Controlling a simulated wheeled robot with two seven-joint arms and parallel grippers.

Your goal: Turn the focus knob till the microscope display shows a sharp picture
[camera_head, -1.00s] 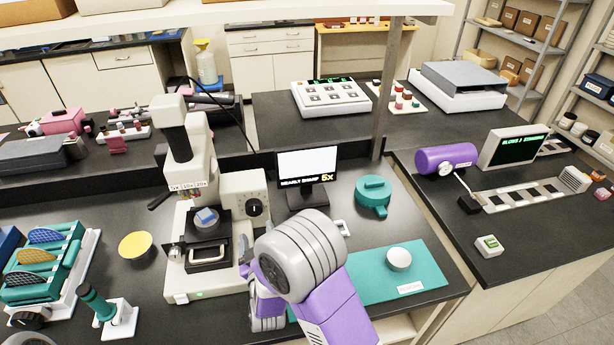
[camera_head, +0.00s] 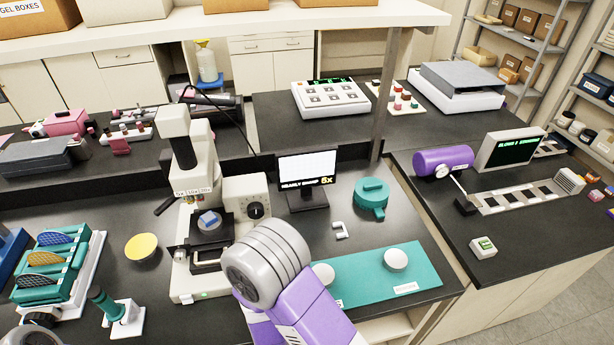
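The white microscope (camera_head: 176,140) stands at left centre, with a blue-topped sample (camera_head: 209,220) on its black stage. A round black dial (camera_head: 255,211) is on the pale box joined to its right side, and a small pale knob (camera_head: 181,256) is low on its left side. I cannot tell which is the focus knob. The display (camera_head: 307,166), right of the box, shows a pale picture with the words "NEARLY SHARP" and "5x". My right arm, purple and grey, rises from the bottom edge in front of the microscope's lower right. Neither gripper can be seen.
A teal mat (camera_head: 350,285) with white round pieces (camera_head: 396,259) lies right of my arm. A teal round pot (camera_head: 371,195) and a small white bracket (camera_head: 340,231) stand behind it. A yellow disc (camera_head: 141,246) and a teal slide rack (camera_head: 60,262) are on the left.

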